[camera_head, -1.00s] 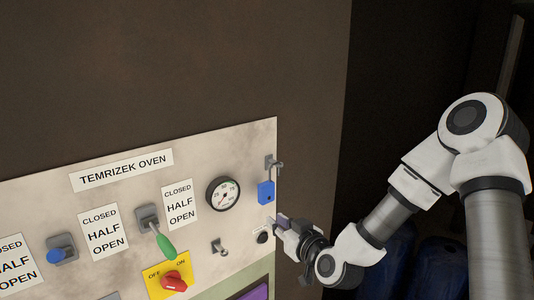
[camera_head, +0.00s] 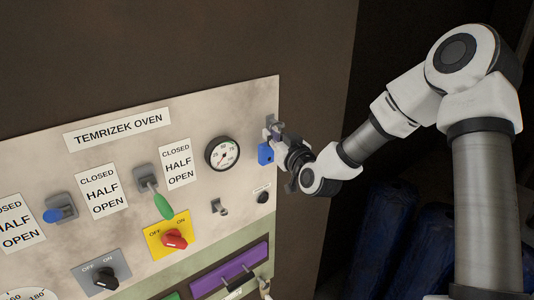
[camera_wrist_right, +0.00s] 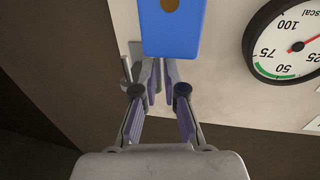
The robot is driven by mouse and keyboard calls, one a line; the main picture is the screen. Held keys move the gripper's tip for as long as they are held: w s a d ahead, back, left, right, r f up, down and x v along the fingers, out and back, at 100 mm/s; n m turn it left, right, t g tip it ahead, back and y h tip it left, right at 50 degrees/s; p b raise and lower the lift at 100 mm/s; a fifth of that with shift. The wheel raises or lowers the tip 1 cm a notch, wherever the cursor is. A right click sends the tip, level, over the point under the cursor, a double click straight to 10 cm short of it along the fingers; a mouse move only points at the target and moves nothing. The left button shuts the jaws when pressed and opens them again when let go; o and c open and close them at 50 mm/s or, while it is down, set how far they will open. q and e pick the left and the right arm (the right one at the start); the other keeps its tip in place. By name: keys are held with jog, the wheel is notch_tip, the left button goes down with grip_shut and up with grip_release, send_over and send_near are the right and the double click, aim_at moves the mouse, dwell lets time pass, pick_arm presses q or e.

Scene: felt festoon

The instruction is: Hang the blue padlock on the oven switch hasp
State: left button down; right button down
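The blue padlock (camera_head: 265,153) hangs near the right edge of the oven panel, just below a small metal hook (camera_head: 270,121). My right gripper (camera_head: 279,134) is at the top of the padlock, its fingers in front of the hook. In the right wrist view the padlock body (camera_wrist_right: 171,28) is at the top, and the two fingertips (camera_wrist_right: 162,68) sit close together at its edge with a narrow gap. I cannot tell whether they hold the shackle. A small metal fitting, possibly the hasp (camera_head: 219,207), stands right of the red switch (camera_head: 175,239) on its yellow plate.
A pressure gauge (camera_head: 222,153) is left of the padlock. A lever with a green handle (camera_head: 163,206) sticks out of the panel (camera_head: 235,110). A purple bar (camera_head: 230,270) and a black knob (camera_head: 106,278) are lower down. Blue barrels (camera_head: 383,235) stand at right.

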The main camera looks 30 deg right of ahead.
dwell(0.4)
